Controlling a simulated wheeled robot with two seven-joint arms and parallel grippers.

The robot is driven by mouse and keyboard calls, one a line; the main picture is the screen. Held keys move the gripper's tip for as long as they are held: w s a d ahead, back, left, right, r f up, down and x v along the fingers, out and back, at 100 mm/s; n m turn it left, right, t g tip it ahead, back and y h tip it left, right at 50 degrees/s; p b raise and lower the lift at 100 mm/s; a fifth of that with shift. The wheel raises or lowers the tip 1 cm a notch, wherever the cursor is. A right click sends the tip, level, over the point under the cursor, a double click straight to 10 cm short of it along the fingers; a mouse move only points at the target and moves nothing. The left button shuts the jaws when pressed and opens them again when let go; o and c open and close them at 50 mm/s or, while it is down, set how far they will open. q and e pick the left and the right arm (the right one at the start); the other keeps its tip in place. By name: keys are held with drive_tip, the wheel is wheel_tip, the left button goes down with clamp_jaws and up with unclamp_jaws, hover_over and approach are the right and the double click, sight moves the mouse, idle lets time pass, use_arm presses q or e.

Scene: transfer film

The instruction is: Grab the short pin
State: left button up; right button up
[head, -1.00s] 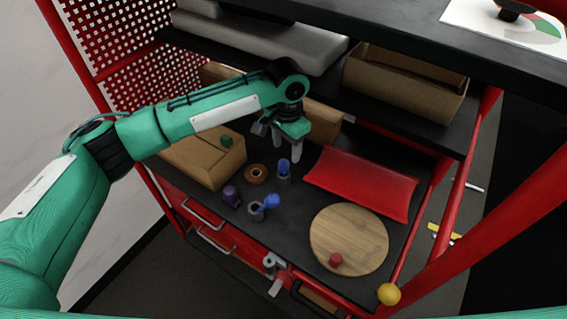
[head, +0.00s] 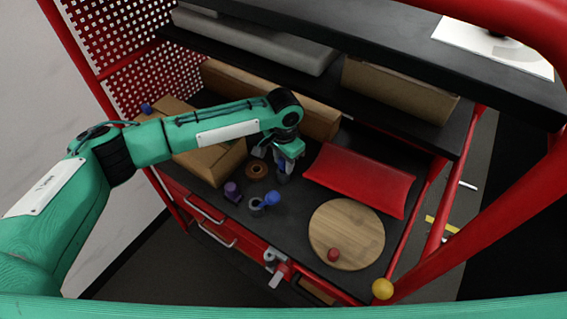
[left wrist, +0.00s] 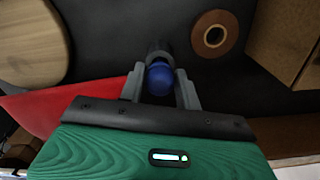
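A blue-topped pin (head: 281,165) stands upright in a dark grey base on the black shelf, partly hidden by my left gripper. In the left wrist view its round blue top (left wrist: 160,78) is between the fingers. My left gripper (head: 284,160) is lowered over it. The fingers are apart, one on each side, with small gaps showing beside the blue top. A second blue-topped pin (head: 272,198) leans beside a grey ring-shaped part (head: 257,206), nearer the shelf's front. I cannot tell from the frames which pin is shorter. My right gripper is out of view.
Close by are a brown ring (head: 257,170) and a purple piece (head: 232,190). A red cushion-like piece (head: 360,180) lies to the right, with a round wooden board (head: 347,225) in front of it. A cardboard box (head: 213,165) is at left. An upper shelf overhangs behind.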

use_arm(q)
drive_tip(key=c, duration=0.5)
drive_tip(key=shift+c, duration=0.3)
